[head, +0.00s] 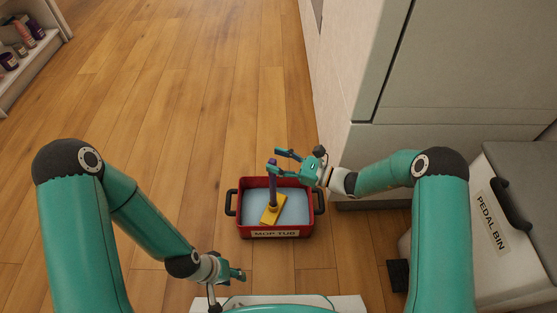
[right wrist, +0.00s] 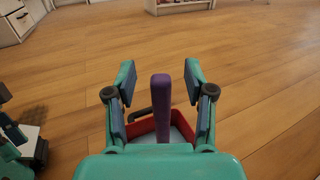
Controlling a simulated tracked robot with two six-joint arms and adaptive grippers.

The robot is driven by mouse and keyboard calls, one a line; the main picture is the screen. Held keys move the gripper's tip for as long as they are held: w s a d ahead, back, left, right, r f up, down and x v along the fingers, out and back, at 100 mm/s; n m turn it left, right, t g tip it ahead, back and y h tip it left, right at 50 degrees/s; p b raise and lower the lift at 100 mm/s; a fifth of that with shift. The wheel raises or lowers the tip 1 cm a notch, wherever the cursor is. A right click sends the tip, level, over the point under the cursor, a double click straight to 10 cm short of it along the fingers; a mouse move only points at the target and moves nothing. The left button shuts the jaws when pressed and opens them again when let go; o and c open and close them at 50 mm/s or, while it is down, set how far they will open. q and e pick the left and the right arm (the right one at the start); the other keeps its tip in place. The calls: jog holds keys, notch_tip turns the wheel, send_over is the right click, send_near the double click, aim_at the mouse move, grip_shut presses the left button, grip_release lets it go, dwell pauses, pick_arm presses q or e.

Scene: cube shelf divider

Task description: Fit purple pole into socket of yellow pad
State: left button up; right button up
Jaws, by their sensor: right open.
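The purple pole (head: 272,189) stands upright on the yellow pad (head: 271,216), its lower end at the grey socket. The pad lies in the red mop tub (head: 247,234). My right gripper (head: 273,158) is open around the pole's upper part. In the right wrist view the pole (right wrist: 161,92) stands between the two open fingers (right wrist: 160,98), with a gap on each side. The socket's inside is hidden, so how deep the pole sits cannot be told. My left gripper (head: 238,275) is low in front of the tub, away from the pole, and its jaws are unclear.
A white pedal bin (head: 489,215) stands at the right. A grey cabinet (head: 457,75) is behind my right arm. A shelf with jars (head: 25,50) is at the far left. The wooden floor left of the tub is clear.

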jog(key=shift+p+v, duration=0.45)
jog(key=shift+v, duration=2.1)
jog(key=shift+r, duration=0.15)
